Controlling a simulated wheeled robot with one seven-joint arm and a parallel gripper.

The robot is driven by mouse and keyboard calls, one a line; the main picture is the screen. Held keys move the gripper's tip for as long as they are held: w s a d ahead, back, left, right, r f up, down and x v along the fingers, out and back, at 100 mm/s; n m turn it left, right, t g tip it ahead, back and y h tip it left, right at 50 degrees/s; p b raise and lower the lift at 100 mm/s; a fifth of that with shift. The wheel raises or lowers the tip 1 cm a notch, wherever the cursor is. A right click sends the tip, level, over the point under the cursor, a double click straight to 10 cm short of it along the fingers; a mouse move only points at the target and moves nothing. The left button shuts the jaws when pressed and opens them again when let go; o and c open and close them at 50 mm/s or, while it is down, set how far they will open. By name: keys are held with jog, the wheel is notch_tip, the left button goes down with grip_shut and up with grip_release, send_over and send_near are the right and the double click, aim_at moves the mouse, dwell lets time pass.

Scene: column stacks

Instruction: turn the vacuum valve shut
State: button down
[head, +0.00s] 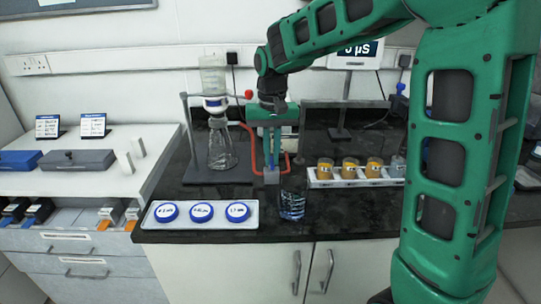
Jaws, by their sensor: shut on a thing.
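My gripper (271,168) points straight down at the middle of the dark bench, its green body above and its fingers low. It is shut on a small grey piece, which I take to be the vacuum valve (271,177); the fingers hide most of it and its handle position cannot be told. Left of my gripper stands a clear conical flask (221,150) under a column (213,80), held on a stand (190,140). A red ball-shaped knob (248,94) shows beside the column.
A clear glass beaker (292,202) stands close to the right of my fingertips. A white tray (248,222) with blue-lidded dishes lies front left. A white rack (318,184) of orange-filled jars is to the right, before a dark panel (330,125) and a display (357,52).

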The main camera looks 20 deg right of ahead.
jog(key=shift+w+r+m, duration=0.1)
jog(key=shift+w+m, duration=0.05)
jog(key=shift+m, duration=0.25)
jog(key=c, duration=1.9)
grip_release()
jog(key=shift+c, duration=0.2)
jog(key=shift+o, duration=0.5)
